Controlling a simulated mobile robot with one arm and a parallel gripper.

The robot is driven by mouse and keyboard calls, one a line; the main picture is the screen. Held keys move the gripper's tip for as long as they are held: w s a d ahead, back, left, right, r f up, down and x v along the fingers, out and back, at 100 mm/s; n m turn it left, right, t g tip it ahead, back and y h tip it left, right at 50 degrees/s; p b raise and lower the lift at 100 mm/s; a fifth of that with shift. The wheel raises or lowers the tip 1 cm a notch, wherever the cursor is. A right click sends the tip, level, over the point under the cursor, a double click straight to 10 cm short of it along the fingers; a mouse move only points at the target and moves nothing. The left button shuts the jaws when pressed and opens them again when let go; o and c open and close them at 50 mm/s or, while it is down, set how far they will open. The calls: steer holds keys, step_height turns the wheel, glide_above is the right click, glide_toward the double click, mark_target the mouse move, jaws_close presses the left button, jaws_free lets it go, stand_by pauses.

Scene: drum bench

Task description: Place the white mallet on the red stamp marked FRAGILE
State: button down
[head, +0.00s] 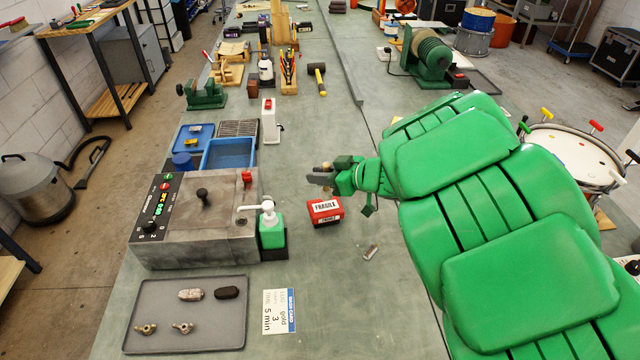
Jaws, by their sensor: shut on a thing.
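The red stamp marked FRAGILE (325,217) is a red block with white labels, standing on the green-grey bench. My gripper (322,180) is just above and behind it in the head view, pointing left. It is shut on a small pale thing, seemingly the white mallet (327,166). Only a bit of it shows above the jaws; the rest is hidden by the gripper or too small to make out. My gripper and the stamp look apart, though the height between them is hard to judge.
A grey machine (195,225) and a green-and-white pump bottle (269,220) stand left of the stamp. A small metal piece (370,252) lies to its right front. A tray (188,315) with small parts and a card (280,311) lie in front.

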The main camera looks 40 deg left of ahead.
steer(key=shift+w+a+f, duration=0.1)
steer(key=shift+a+f, duration=0.05)
steer(key=shift+f, duration=1.6)
steer(key=shift+f, duration=0.1)
steer(key=c, duration=1)
jaws_free()
steer(key=v, duration=1.2)
steer(key=shift+w, duration=0.1)
